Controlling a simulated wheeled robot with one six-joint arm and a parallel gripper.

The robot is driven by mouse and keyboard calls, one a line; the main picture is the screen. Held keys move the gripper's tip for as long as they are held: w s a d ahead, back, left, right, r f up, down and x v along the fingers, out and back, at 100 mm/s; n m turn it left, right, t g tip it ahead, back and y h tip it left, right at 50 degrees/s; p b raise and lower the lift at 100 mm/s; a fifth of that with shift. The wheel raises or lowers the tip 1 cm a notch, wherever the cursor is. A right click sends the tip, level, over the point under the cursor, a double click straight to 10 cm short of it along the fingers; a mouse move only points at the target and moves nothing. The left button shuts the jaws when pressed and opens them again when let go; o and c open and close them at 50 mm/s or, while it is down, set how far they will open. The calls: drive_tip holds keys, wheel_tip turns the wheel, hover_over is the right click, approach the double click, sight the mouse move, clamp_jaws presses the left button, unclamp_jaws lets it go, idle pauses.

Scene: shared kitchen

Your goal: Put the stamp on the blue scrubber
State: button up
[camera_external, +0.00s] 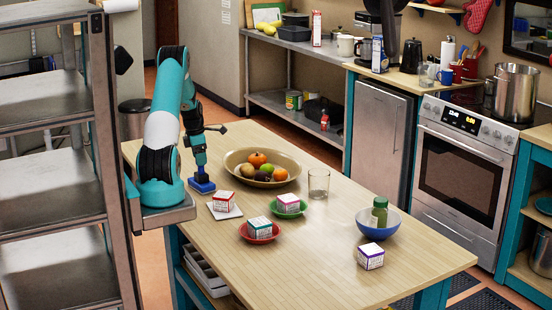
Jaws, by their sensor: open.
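My gripper (202,174) points down at the left side of the wooden table, close above a flat blue item that looks like the blue scrubber (203,187). The scrubber lies on the table near its back left edge. The jaws are open, but at this size their gap is hard to make out. I cannot pick out the stamp clearly; something dark between or just below the fingertips, over the scrubber, may be it. Whether it touches the scrubber is not clear.
Close by stand a fruit bowl (235,162), a red-topped box (223,202) on a white square, boxes on a red plate (246,236) and green plate (278,212), and a glass (318,183). A blue bowl (378,233) and purple-edged box (370,257) are farther right. The table's front is clear.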

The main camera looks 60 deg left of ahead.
drive_tip(key=r, duration=0.2)
drive_tip(key=r+b, duration=0.1)
drive_tip(key=r, duration=0.2)
drive_tip(key=s+r, duration=0.1)
drive_tip(key=r, duration=0.2)
drive_tip(key=shift+a+r+b, duration=0.1)
drive_tip(key=shift+r+b, duration=0.15)
drive_tip(key=shift+b, duration=0.1)
drive_tip(key=shift+r, duration=0.25)
drive_tip(key=w+d+r+m+y, duration=0.15)
drive_tip(key=d+r+m, duration=0.25)
drive_tip(key=d+m, duration=0.45)
drive_tip(key=s+d+r+m+y, duration=0.1)
drive_tip(key=s+d+m, duration=0.4)
drive_tip(key=d+m, duration=0.3)
drive_tip(key=s+d+r+m+g+y, duration=0.1)
drive_tip(key=s+d+r+m+y, duration=0.1)
drive_tip(key=s+d+m, duration=0.4)
drive_tip(key=d+m, duration=0.3)
drive_tip(key=m, duration=0.1)
drive_tip(key=shift+s+d+r, duration=0.25)
drive_tip(key=shift+d+r, duration=0.05)
